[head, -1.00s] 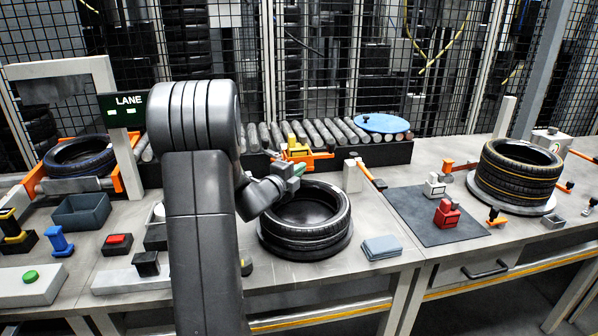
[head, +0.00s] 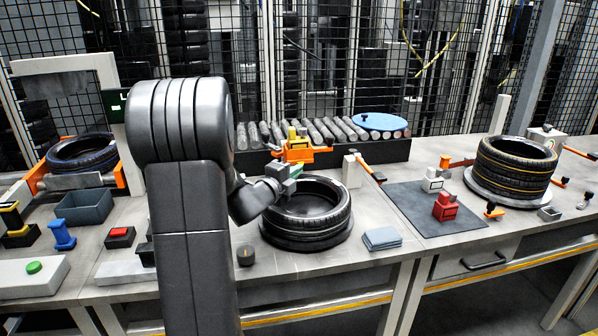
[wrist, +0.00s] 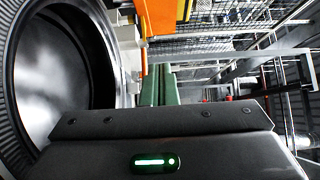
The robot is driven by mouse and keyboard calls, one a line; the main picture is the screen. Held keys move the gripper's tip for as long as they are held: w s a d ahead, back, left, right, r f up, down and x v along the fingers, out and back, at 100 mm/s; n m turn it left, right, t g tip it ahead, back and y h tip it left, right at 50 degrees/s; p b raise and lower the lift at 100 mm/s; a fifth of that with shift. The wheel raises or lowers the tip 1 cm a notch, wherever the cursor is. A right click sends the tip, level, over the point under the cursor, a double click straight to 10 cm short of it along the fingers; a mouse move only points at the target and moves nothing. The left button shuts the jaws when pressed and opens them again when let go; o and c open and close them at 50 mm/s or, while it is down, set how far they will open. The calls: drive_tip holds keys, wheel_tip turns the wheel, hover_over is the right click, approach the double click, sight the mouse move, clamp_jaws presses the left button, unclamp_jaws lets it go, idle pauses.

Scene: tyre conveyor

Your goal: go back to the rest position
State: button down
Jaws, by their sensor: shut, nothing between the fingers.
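My gripper (head: 291,171) is at the end of my bent arm, above the left edge of a black tyre (head: 310,207) on the bench. Its green fingers (wrist: 160,85) lie together in the wrist view, with nothing between them. The tyre also shows close by at the left of the wrist view (wrist: 65,60). Behind the gripper stands an orange and yellow device (head: 300,150); orange parts (wrist: 162,20) show past the fingers in the wrist view. My arm hides part of the bench's left half.
A roller conveyor (head: 325,132) with a blue disc (head: 381,122) runs along the back. A tyre stack (head: 515,168) stands at right. A dark mat (head: 425,215) holds a red block (head: 446,206) and a white block (head: 432,181). A tyre in an orange frame (head: 82,150) and a grey bin (head: 83,207) are left.

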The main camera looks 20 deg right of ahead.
drive_tip(key=v, duration=0.6)
drive_tip(key=shift+s+a, duration=0.15)
drive_tip(key=shift+a, duration=0.1)
